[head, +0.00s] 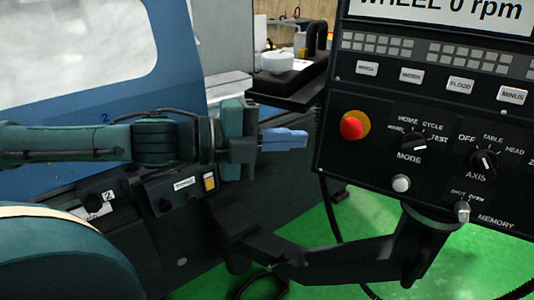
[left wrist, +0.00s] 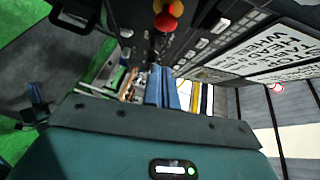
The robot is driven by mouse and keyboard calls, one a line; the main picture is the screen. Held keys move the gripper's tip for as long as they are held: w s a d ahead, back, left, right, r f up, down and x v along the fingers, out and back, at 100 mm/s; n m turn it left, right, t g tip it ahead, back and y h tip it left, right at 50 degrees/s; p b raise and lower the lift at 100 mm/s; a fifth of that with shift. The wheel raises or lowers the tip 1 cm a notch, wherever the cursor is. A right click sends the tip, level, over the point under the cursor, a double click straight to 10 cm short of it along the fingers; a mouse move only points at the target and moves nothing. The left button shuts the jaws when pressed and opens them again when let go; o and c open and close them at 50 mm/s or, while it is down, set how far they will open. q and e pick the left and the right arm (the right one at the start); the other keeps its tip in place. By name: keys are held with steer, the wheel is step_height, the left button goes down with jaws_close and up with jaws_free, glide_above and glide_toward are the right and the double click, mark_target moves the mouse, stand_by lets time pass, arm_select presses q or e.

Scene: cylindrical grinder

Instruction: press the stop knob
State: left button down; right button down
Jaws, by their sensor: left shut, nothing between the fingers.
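The stop knob is a red mushroom button (head: 353,126) on a yellow round base, at the left side of the black control panel (head: 350,160) in the head view. It also shows in the left wrist view as a red knob (left wrist: 165,20) at the top centre. My left gripper (head: 305,139) is shut and empty, its blue fingers pointing right toward the knob. In the head view a gap shows between the fingertips and the knob. The blue fingers (left wrist: 161,75) also show below the knob in the left wrist view. My right gripper is not in view.
The panel also carries a MODE dial (head: 411,142), an AXIS dial (head: 484,161) and a white button (head: 401,184) near the knob. A black support arm (head: 330,259) runs below the panel. A blue machine door (head: 165,70) stands at the left.

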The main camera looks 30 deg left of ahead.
arm_select(q)
steer(key=b+v, duration=0.2)
steer(key=v, duration=0.1)
steer(key=shift+s+a, duration=0.1)
steer(key=shift+s, duration=0.05)
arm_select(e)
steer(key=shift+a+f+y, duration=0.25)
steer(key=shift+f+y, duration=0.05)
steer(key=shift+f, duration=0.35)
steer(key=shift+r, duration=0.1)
